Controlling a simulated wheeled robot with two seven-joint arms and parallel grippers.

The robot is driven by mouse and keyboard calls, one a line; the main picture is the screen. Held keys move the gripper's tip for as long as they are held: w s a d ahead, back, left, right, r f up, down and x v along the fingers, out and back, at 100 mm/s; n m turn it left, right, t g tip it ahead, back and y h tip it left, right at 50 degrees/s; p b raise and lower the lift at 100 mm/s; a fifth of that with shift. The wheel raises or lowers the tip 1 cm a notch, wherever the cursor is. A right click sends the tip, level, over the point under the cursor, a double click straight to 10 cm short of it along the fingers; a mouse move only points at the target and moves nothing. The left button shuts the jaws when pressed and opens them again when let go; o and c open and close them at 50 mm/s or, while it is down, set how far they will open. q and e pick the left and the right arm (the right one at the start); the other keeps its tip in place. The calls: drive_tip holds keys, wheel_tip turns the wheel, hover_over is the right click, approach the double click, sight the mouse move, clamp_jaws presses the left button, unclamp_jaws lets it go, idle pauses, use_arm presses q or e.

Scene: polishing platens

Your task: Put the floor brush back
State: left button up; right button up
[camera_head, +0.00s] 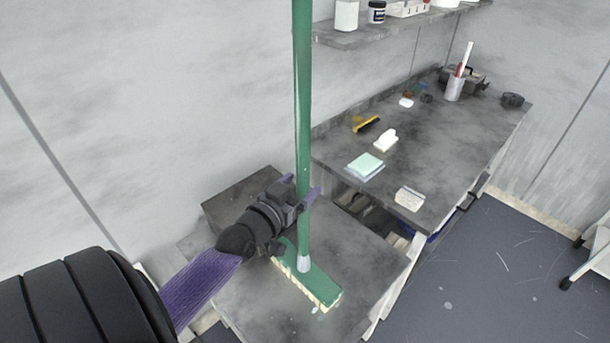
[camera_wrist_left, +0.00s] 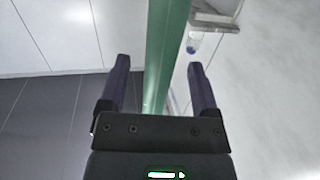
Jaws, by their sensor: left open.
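The floor brush has a long green handle (camera_head: 303,110) standing nearly upright. Its green head (camera_head: 318,281) with pale bristles rests on a low grey surface (camera_head: 365,275). My left gripper (camera_head: 303,190) is open, with its purple fingers on either side of the handle, low above the head. In the left wrist view the handle (camera_wrist_left: 164,60) passes between the two open fingers (camera_wrist_left: 160,85), and they look apart from it. My right gripper is not in view.
A shelf (camera_head: 350,38) with jars hangs above. Open floor (camera_head: 490,270) lies at the right.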

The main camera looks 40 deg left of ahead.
use_arm(q)
drive_tip(key=w, duration=0.3)
drive_tip(key=shift+w+a, duration=0.15)
drive_tip(key=shift+w, duration=0.1)
drive_tip(key=shift+s, duration=0.1)
clamp_jaws()
idle(1.0)
